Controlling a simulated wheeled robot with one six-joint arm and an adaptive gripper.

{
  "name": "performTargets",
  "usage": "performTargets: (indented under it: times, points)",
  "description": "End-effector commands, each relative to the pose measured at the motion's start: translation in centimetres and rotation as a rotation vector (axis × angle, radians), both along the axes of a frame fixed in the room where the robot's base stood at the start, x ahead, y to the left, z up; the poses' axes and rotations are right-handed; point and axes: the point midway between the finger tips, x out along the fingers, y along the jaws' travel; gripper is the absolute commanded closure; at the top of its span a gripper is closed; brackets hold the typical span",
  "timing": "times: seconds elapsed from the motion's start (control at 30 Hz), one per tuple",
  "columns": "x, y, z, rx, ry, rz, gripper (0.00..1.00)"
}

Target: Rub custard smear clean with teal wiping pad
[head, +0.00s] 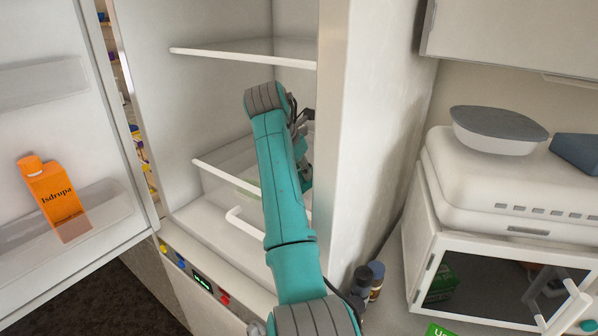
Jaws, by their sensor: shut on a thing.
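My arm reaches into the open fridge (215,95), in front of its right inner side. Only a small dark part of my gripper (301,122) shows beside the arm, between the upper glass shelf (235,50) and the clear drawer (215,182). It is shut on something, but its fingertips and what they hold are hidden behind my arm. I cannot make out the teal wiping pad. No custard smear shows; my arm covers part of the fridge's inside.
The open fridge door (70,130) stands at left with an orange carton (50,195) in its rack. The fridge's right wall (375,130) is close to my arm. At right, a lidded bowl (495,130) sits on a white appliance above a glass-fronted oven (490,280). Small bottles (374,275) stand beside the fridge.

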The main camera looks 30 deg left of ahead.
Motion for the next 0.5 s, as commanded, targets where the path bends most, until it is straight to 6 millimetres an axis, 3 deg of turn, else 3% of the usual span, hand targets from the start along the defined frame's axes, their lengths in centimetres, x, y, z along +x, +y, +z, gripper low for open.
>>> performTargets:
  times: [0.03,0.5]
  points:
    - [0.60,-1.01,-0.03,0.000,-0.001,-0.015,1.00]
    - [0.71,-0.63,-0.43,-0.006,0.006,-0.015,1.00]
